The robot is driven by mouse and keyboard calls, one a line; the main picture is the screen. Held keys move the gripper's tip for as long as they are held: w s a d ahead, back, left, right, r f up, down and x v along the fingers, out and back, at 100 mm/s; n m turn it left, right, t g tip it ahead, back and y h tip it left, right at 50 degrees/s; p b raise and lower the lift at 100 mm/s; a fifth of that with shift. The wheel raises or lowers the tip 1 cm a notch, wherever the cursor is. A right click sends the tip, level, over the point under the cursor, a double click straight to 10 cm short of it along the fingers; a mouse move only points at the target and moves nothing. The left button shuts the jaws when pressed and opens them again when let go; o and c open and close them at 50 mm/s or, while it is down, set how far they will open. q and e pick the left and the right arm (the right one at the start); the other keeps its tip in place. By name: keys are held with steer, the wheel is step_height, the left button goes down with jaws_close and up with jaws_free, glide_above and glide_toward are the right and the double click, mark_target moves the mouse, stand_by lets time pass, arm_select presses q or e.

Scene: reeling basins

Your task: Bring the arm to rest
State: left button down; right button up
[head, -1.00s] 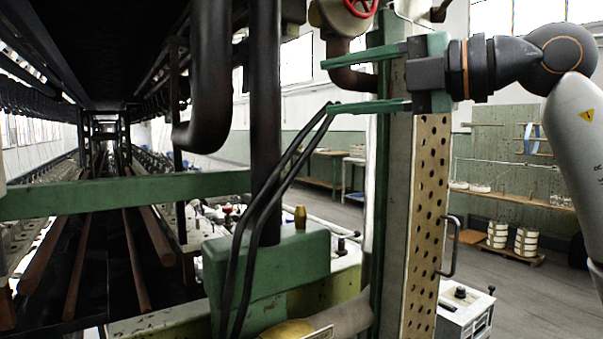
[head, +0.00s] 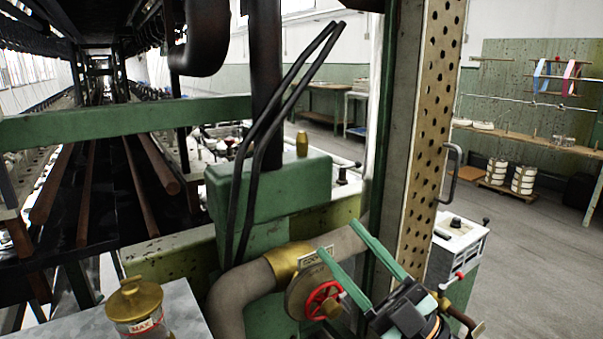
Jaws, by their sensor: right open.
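My right gripper (head: 337,236) is low in the head view, right of centre. Its two green fingers are spread apart with nothing between them and point up and to the left. They overlap the grey pipe (head: 240,290) and its brass collar (head: 285,262) in the picture; I cannot tell how far apart they are in depth. A red handwheel (head: 322,298) shows just left of the gripper's body. My left gripper is not in view.
A perforated post (head: 425,150) stands behind the gripper. A green block with a brass knob (head: 302,143) and two black rods are left of it. A brass-lidded jar (head: 135,302) is at lower left. A white box (head: 455,245) stands right; open floor lies beyond.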

steer(key=s+d+f+m+t+h, duration=0.2)
steer(key=s+d+f+m+h, duration=0.1)
steer(key=f+m+h, duration=0.3)
steer(key=s+d+f+m+t+h, duration=0.1)
steer(key=s+d+f+m+h, duration=0.1)
steer(key=f+m+h, duration=0.4)
steer(key=s+d+f+m+t+h, duration=0.2)
steer(key=s+d+f+m+h, duration=0.15)
steer(key=f, duration=0.45)
arm_select(q)
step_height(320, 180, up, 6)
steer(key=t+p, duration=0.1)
steer(key=p, duration=0.2)
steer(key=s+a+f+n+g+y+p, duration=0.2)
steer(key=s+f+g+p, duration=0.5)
steer(key=p, duration=1.3)
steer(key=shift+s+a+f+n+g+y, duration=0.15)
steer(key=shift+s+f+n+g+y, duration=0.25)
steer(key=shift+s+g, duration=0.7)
arm_select(e)
steer(key=s+d+f+m+g+h, duration=0.2)
steer(key=s+f+m+g+h, duration=0.2)
steer(key=s+f+g, duration=0.3)
steer(key=s+g, duration=0.1)
steer(key=g, duration=0.1)
steer(key=shift+s+g, duration=0.25)
steer(key=shift+g, duration=0.05)
